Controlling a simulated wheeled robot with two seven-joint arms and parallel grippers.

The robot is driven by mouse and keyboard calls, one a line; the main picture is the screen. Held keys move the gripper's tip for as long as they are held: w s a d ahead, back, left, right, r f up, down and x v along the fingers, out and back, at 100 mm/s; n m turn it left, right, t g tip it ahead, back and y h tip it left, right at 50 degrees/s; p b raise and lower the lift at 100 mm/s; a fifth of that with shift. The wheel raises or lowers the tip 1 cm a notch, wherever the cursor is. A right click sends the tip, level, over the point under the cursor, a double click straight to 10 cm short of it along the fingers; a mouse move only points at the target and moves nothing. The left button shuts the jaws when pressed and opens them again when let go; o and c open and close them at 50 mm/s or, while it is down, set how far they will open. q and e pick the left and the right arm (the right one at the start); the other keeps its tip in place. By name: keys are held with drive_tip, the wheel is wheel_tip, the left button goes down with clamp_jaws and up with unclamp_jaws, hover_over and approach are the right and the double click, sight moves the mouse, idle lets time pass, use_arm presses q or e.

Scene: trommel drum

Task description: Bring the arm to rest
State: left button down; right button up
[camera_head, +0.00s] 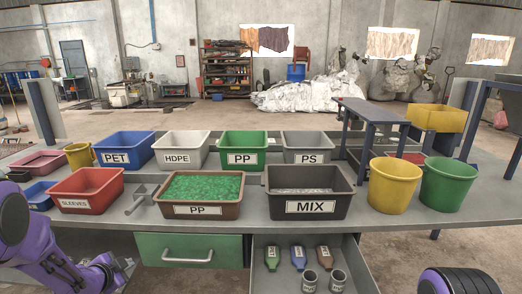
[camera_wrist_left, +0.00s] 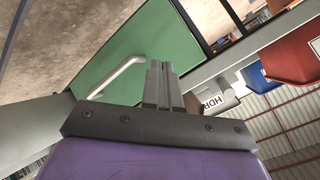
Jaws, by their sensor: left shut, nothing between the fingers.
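My left arm (camera_head: 62,262) is purple and comes in at the lower left of the head view, low in front of the bench. The left gripper's fingers show in the left wrist view (camera_wrist_left: 158,84). They are together, with nothing held between them. In that view they point towards the green drawer front (camera_wrist_left: 135,45) and its pale handle (camera_wrist_left: 122,78), apart from the handle as far as I can tell. A purple and black part of my body (camera_head: 458,281) shows at the lower right. My right gripper is not in view.
The closed green drawer (camera_head: 160,248) is right of my left arm. An open grey drawer (camera_head: 262,283) holds several bottles and cans. The bench carries labelled bins, including PP (camera_head: 198,211) and MIX (camera_head: 345,208), and yellow (camera_head: 394,186) and green (camera_head: 447,186) buckets.

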use_arm(q)
drive_tip(key=s+d+f+n+g+y, duration=0.1)
drive_tip(key=s+d+f+n+g, duration=0.1)
drive_tip(key=s+d+f+n, duration=0.75)
drive_tip(key=s+d+f+n+g, duration=0.1)
drive_tip(key=s+f, duration=0.3)
drive_tip(key=s, duration=0.4)
drive_tip(key=s+d+f+n+g+y, duration=0.1)
drive_tip(key=s+d+f+n+g, duration=0.1)
drive_tip(key=s, duration=0.6)
drive_tip(key=s+d+f+n+g, duration=0.1)
drive_tip(key=s+f+n+g, duration=0.1)
drive_tip(key=s+f, duration=0.4)
drive_tip(key=s+n, duration=0.1)
drive_tip(key=s, duration=0.2)
drive_tip(key=shift+d+g, duration=0.4)
